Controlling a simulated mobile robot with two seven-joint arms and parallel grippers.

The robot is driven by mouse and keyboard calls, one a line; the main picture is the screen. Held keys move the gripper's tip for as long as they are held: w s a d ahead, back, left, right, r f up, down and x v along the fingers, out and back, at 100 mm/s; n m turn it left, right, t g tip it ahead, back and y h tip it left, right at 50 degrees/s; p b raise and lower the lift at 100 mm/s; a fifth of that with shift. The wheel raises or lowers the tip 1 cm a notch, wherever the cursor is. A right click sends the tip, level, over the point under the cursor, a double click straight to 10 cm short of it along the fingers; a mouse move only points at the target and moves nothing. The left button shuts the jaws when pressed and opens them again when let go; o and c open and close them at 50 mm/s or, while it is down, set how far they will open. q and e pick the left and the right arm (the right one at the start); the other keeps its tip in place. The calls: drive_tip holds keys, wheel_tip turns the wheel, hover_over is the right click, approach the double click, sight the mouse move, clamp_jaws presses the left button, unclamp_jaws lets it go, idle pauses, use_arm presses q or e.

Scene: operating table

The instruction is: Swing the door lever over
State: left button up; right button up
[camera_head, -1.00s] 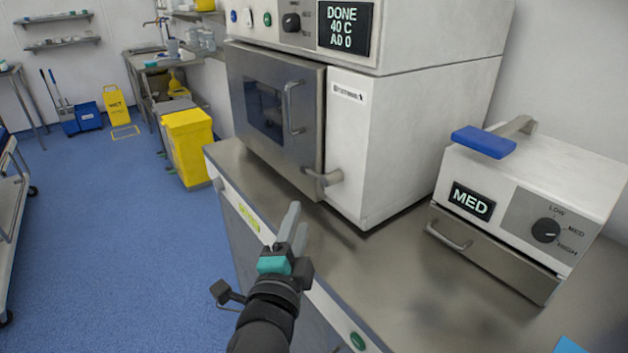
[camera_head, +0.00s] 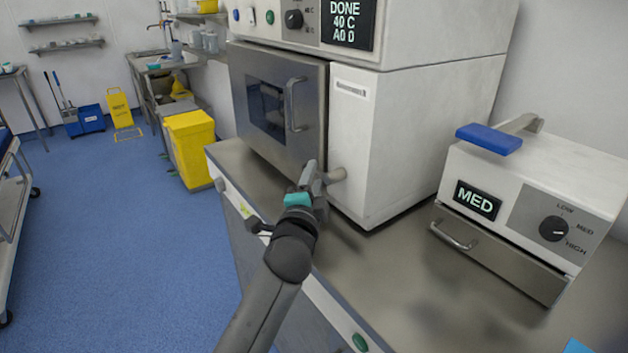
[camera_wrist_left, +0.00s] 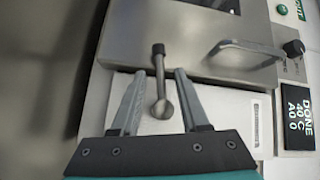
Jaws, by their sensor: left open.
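The door lever (camera_head: 337,174) is a grey metal handle at the lower right edge of the oven-like machine's door (camera_head: 278,108). In the left wrist view the lever (camera_wrist_left: 159,75) runs from a round pivot to a dark tip that lies over the door's edge. My left gripper (camera_head: 309,178) is at the lever and hides part of it in the head view. In the left wrist view the left gripper (camera_wrist_left: 155,98) is open, with one finger on each side of the lever and gaps visible. The door looks shut. My right gripper is not in view.
The machine has a vertical door handle (camera_head: 294,104) and a display (camera_head: 347,22) reading DONE 40 C. A smaller white device (camera_head: 530,195) with a blue-gripped lever (camera_head: 488,139) stands to the right. The steel counter (camera_head: 400,268) between them is clear.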

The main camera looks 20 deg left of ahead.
use_arm(q)
drive_tip(key=shift+w, duration=0.2)
clamp_jaws()
idle(0.3)
idle(1.1)
